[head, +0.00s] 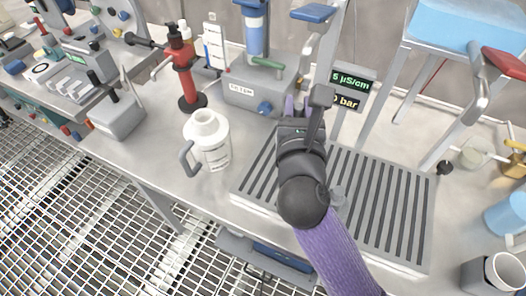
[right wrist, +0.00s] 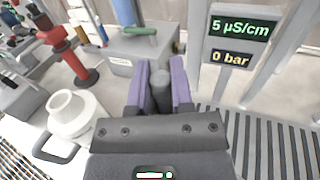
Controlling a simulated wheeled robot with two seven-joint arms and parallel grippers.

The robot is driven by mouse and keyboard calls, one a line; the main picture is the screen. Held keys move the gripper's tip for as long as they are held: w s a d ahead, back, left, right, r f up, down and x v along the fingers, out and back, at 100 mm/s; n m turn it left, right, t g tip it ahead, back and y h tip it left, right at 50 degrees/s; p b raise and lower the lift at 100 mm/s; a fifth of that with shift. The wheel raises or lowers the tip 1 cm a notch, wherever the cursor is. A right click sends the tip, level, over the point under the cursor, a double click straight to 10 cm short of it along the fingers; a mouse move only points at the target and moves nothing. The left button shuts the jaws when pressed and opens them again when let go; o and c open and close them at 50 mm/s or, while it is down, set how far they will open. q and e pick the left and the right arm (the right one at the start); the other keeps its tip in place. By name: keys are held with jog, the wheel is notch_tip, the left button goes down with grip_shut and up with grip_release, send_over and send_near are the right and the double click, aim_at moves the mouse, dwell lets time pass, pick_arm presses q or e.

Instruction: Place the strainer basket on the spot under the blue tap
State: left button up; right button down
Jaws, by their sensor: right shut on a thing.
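My right gripper (head: 297,108) reaches over the bench from the bottom of the head view. In the right wrist view its two purple fingers (right wrist: 162,92) are shut on a dark grey cylindrical piece (right wrist: 160,88). Most of that piece is hidden, and I cannot tell whether it is the strainer basket. No strainer basket shows clearly elsewhere. The blue tap lever (head: 313,13) tops a grey post just beyond my gripper. The spot under it is largely hidden by my gripper. A slatted drain tray (head: 390,205) lies below and right of my gripper. My left gripper is out of view.
A white jug (head: 208,138) stands left of the tray. A red pump (head: 184,70) and a grey block with a green lever (head: 258,90) stand behind. A display (head: 350,92) stands close behind my gripper. Cups (head: 500,272) are at the right edge. The tray's right part is mostly clear.

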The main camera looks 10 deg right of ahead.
notch_tip(320, 180, down, 10)
jog(key=b, duration=0.6)
jog(key=shift+f, duration=0.15)
jog(key=shift+r, duration=0.3)
jog(key=shift+f, duration=0.2)
jog(key=c, duration=0.5)
grip_release()
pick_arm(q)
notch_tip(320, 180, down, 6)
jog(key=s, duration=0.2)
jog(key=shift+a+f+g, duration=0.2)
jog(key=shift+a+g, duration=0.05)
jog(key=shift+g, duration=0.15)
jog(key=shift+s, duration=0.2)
